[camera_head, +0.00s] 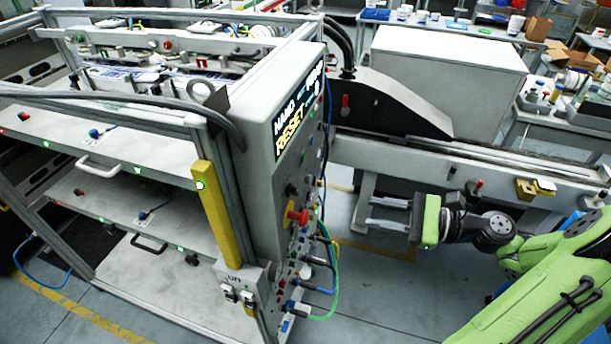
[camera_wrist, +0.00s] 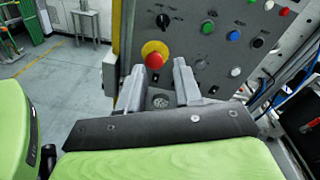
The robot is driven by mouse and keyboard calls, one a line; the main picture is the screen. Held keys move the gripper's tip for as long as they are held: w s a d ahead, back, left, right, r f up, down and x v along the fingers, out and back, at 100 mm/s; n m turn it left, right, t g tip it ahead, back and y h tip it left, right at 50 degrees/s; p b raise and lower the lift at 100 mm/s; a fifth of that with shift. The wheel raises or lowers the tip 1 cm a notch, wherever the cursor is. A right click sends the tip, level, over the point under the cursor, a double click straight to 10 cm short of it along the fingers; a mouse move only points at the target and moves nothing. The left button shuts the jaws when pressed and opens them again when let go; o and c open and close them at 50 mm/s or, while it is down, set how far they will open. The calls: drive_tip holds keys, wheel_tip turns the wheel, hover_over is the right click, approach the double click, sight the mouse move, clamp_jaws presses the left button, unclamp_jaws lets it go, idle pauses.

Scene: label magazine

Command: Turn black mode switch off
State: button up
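The machine's control panel (camera_head: 283,160) carries several black rotary switches. In the wrist view, one black switch (camera_wrist: 163,20) sits above the red stop button (camera_wrist: 155,56) with its yellow ring. I cannot read the labels, so I cannot tell which is the mode switch. In the head view, a black switch (camera_head: 291,190) shows above the red button (camera_head: 297,215). My gripper (camera_head: 370,212) is open and empty, to the right of the panel and apart from it. The wrist view shows its two fingers (camera_wrist: 157,75) spread, pointing at the panel.
Blue (camera_wrist: 233,36) and white (camera_wrist: 236,71) buttons are on the panel. Blue and green cables (camera_head: 332,285) loop out from its lower part. A yellow post (camera_head: 212,205) stands at its left. A conveyor rail (camera_head: 440,160) runs behind my gripper. Open floor lies between.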

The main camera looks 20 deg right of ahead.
sight(298, 193)
drive_tip(key=shift+t, duration=0.4)
drive_tip(key=x, duration=0.9)
drive_tip(key=r+x, duration=0.1)
drive_tip(key=x, duration=0.4)
drive_tip(key=shift+s+a, duration=0.15)
drive_tip(key=shift+a, duration=0.2)
drive_tip(key=shift+w+a+f+m, duration=0.1)
drive_tip(key=shift+w+a+m, duration=0.1)
drive_tip(key=shift+w+m, duration=0.1)
drive_tip(key=shift+s, duration=0.1)
clamp_jaws()
